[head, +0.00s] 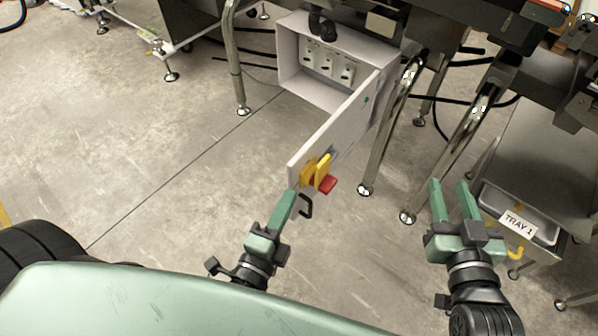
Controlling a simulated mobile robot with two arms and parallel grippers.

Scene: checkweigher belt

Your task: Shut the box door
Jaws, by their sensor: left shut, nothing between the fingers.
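The box (287,62) is a pale grey cabinet with several switches inside, under the machine at the top middle. Its door (338,135) is swung wide open, hinged at the box's right side and reaching toward me. A yellow and red handle (318,172) sits near the door's free end. My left gripper (292,193) is shut and empty, its green fingertips at the lower corner of the free end, just below the handle. I cannot tell if they touch the door. My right gripper (450,184) is open and empty, to the right of the door.
Steel machine legs (384,140) stand just right of the door. A tray (545,230) labelled TRAY 1 sits at the right, near my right gripper. A steel leg (237,70) stands left of the box. The concrete floor (150,130) left of the door is clear.

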